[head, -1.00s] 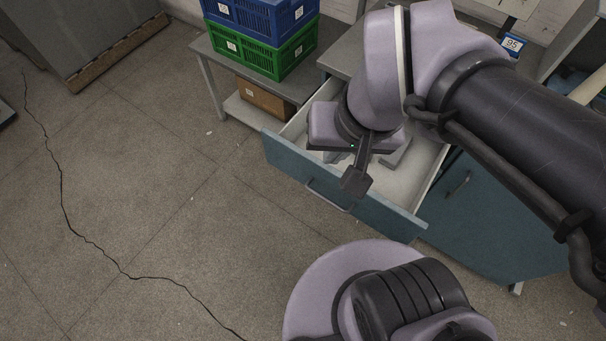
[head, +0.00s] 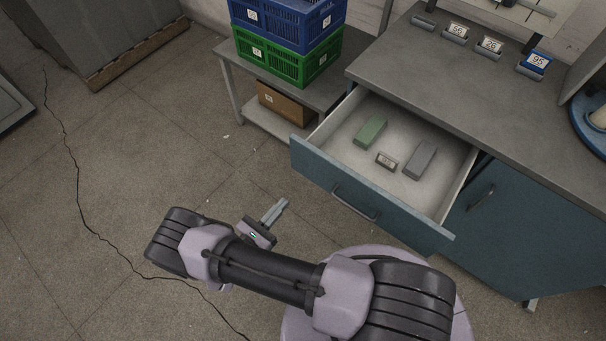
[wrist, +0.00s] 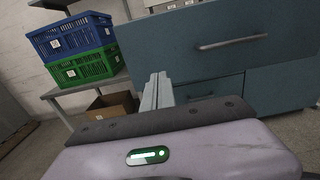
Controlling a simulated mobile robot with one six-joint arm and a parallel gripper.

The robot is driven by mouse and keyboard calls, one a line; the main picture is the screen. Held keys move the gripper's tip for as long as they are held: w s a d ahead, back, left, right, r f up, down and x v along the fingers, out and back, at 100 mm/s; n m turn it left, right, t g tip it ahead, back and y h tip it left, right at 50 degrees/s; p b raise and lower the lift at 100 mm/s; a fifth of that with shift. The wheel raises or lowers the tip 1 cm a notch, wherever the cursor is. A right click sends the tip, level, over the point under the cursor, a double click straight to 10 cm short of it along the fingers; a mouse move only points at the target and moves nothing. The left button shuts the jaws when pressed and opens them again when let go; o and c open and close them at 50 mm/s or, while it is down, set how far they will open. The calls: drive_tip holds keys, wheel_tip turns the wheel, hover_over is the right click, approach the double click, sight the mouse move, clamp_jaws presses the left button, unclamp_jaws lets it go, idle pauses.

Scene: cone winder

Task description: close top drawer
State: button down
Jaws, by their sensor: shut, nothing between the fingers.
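The top drawer (head: 366,203) of the teal cabinet stands pulled well out in the head view. Its front carries a bar handle (head: 355,202). Inside lie a green block (head: 370,131), a grey block (head: 419,160) and a small labelled piece (head: 386,160). My gripper (head: 280,206) is shut and empty, in front of the drawer front and apart from it. In the wrist view the shut fingers (wrist: 157,90) point towards the cabinet, with the drawer front (wrist: 190,45) and its handle (wrist: 232,42) above and to the right.
A grey bench (head: 293,98) left of the cabinet bears a blue crate (head: 290,18) on a green crate (head: 285,58). A cardboard box (head: 284,103) sits on its lower shelf. Label holders line the worktop (head: 440,85).

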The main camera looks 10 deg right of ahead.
sight(313, 170)
drive_tip(key=b+x, duration=0.2)
drive_tip(key=x, duration=0.9)
drive_tip(key=shift+w+d, duration=0.25)
drive_tip(key=shift+d, duration=0.1)
drive_tip(key=shift+w+d, duration=0.35)
drive_tip(key=shift+d, duration=0.05)
drive_tip(key=shift+d, duration=0.1)
